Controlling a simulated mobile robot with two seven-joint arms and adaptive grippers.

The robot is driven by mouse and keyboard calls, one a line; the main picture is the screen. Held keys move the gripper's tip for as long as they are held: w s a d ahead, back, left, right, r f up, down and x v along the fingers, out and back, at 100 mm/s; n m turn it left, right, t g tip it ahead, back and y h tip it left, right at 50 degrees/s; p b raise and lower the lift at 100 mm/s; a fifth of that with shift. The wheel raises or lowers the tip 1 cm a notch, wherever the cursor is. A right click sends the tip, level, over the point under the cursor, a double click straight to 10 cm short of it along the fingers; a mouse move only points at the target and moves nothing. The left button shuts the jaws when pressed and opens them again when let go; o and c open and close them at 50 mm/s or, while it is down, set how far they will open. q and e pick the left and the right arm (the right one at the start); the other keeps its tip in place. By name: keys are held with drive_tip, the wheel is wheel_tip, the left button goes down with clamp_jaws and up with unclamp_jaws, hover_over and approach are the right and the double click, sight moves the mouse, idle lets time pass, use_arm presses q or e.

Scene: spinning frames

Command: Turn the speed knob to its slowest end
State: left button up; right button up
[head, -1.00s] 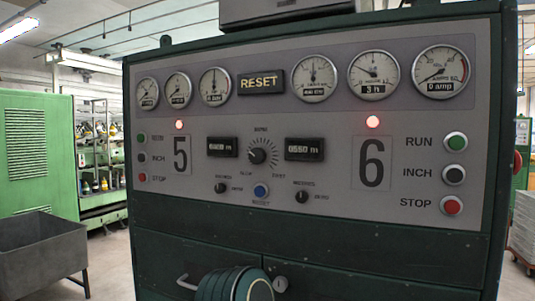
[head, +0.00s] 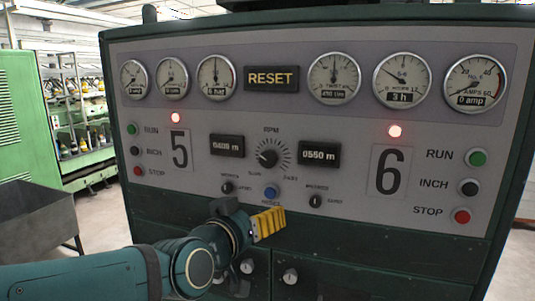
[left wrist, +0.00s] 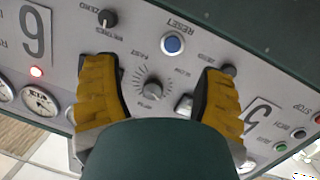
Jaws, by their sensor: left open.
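The speed knob (head: 268,158) is a small dark dial in the middle of the panel, below the RPM label, with SLOW at its lower left and FAST at its lower right. Its pointer seems to face left, but it is small. My left gripper (head: 269,222), with yellow fingers, is below the knob in the head view, apart from it. In the left wrist view, the panel appears upside down and the knob (left wrist: 153,88) shows between the two spread fingers of the gripper (left wrist: 157,66). The gripper is open and empty. My right gripper is out of view.
A blue reset button (head: 271,192) and two small selector knobs, left (head: 227,187) and right (head: 316,200), sit below the speed knob. Two counters, left (head: 227,146) and right (head: 319,155), flank it. A grey bin (head: 42,215) stands at the left.

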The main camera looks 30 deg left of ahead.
use_arm(q)
drive_tip(key=t+y+p, duration=0.1)
drive_tip(key=t, duration=0.1)
approach(267, 161)
drive_tip(key=w, duration=0.3)
drive_tip(key=w+a+p, duration=0.1)
drive_tip(key=w, duration=0.3)
drive_tip(key=w+p, duration=0.1)
drive_tip(key=w, duration=0.2)
drive_tip(key=shift+w+a+r, duration=0.15)
drive_tip(key=shift+w+a, duration=0.05)
drive_tip(key=shift+a, duration=0.1)
clamp_jaws()
